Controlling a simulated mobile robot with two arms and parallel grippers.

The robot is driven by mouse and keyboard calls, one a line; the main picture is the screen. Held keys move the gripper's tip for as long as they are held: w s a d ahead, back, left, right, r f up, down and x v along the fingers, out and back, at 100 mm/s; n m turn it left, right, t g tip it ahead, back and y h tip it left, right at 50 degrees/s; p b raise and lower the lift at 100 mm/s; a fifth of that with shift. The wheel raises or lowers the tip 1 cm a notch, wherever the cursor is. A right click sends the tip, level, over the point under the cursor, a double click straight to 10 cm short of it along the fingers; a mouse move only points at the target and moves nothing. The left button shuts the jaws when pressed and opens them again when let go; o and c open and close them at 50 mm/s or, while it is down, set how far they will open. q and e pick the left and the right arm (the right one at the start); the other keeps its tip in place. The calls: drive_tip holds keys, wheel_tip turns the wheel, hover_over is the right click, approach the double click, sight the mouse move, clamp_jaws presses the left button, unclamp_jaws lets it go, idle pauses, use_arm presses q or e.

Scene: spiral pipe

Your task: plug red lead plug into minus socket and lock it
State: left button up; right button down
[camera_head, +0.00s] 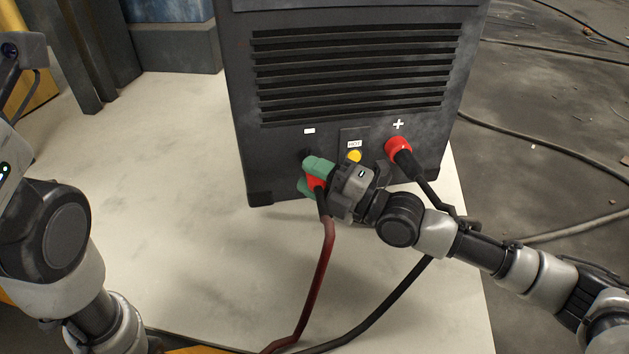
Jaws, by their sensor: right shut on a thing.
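The dark welding machine (345,100) stands on a pale tabletop, with vents above its front sockets. My right gripper (315,178), with green fingertips, is shut on the red lead plug (317,183) in front of the minus socket (306,157). The fingers mostly hide that socket, so I cannot tell whether the plug touches it or is in it. A dark red cable (322,275) hangs from the plug. A black lead plug with a red collar (398,148) sits at the plus socket. My left arm is at the left edge; its gripper is not in view.
A yellow knob under a HOT label (354,156) lies between the sockets, close to my right gripper. A black cable (385,305) runs across the front of the pale table (190,200). Cables (560,140) lie on the dark floor at the right. The table's left part is clear.

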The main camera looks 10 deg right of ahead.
drive_tip(key=shift+w+d+f+t, duration=0.15)
drive_tip(key=shift+w+d+t, duration=0.25)
drive_tip(key=shift+w, duration=0.15)
drive_tip(key=shift+m+b, duration=0.35)
drive_tip(key=shift+m, duration=0.05)
drive_tip(key=m+t+b, duration=0.1)
drive_tip(key=m+t, duration=0.1)
drive_tip(key=shift+a+m+y+b, duration=0.1)
drive_tip(key=shift+m+y+b, duration=0.2)
drive_tip(key=shift+m+y, duration=0.1)
drive_tip(key=m+t+h, duration=0.1)
drive_tip(key=m+t, duration=0.2)
drive_tip(key=m, duration=0.1)
drive_tip(key=m+t+h, duration=0.1)
drive_tip(key=m+t, duration=0.2)
drive_tip(key=t, duration=0.1)
drive_tip(key=shift+s+m, duration=0.1)
drive_tip(key=shift+m, duration=0.3)
drive_tip(key=m+t+h, duration=0.2)
drive_tip(key=m, duration=0.1)
drive_tip(key=shift+s+r+h, duration=0.1)
drive_tip(key=shift+r+h, duration=0.1)
drive_tip(key=shift+h, duration=0.1)
drive_tip(key=shift+a+f+m+t, duration=0.1)
drive_tip(key=shift+m+t, duration=0.2)
drive_tip(key=shift+m, duration=0.1)
